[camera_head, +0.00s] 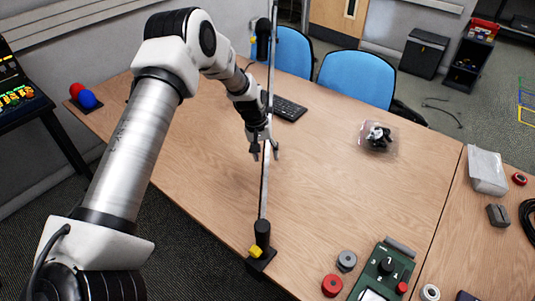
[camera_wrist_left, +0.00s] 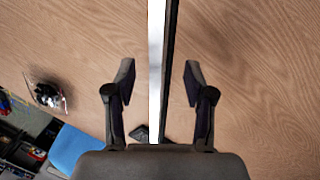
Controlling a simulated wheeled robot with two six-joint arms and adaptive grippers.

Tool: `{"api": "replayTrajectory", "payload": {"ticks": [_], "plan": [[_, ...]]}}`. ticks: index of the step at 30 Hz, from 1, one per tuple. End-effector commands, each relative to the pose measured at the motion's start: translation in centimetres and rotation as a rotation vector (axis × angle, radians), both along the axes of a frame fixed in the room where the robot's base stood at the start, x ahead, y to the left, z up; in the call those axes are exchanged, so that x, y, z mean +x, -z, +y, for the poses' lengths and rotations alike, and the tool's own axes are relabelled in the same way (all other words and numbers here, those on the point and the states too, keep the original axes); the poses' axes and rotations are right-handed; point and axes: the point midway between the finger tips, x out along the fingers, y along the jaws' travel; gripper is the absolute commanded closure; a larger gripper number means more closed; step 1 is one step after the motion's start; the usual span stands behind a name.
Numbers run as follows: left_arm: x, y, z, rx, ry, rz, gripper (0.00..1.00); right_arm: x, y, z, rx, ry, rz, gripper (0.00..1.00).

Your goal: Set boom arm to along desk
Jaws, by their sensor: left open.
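The boom arm (camera_head: 264,190) is a long thin bar running from a dark post with a yellow knob (camera_head: 257,251) at the desk's front edge toward the back. A second dark post with a yellow knob (camera_head: 262,40) stands near its far end. My left gripper (camera_head: 265,152) reaches down over the middle of the bar. In the left wrist view the bar (camera_wrist_left: 156,45) passes between the two open fingers (camera_wrist_left: 158,75), with a gap on each side. My right gripper is not in view.
The wooden desk (camera_head: 330,190) is mostly clear right of the bar. A keyboard (camera_head: 288,109) lies near its back edge. A green device (camera_head: 385,268) and red and grey rolls stand at the front right. Red and blue balls (camera_head: 87,98) sit at left.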

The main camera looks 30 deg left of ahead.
Motion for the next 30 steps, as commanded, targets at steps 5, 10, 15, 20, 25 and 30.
{"api": "replayTrajectory", "payload": {"ticks": [5, 10, 15, 20, 25, 30], "plan": [[0.2, 1.7, -0.3, 0.001, 0.0, 0.0, 0.46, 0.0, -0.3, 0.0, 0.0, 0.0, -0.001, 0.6], [0.2, 1.8, -0.3, 0.0, 0.0, -0.001, 0.46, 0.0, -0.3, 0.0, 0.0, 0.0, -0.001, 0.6], [0.2, 1.8, -0.3, 0.0, 0.0, -0.001, 0.92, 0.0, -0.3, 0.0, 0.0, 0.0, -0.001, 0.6], [0.2, 1.8, -0.3, 0.0, 0.0, -0.001, 1.0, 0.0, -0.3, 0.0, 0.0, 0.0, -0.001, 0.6], [0.2, 1.8, -0.2, 0.0, -0.005, -0.001, 1.0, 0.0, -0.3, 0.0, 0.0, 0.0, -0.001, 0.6], [0.0, 1.7, 0.0, 0.0, -0.025, -0.001, 1.0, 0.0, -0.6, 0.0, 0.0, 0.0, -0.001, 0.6]]}}
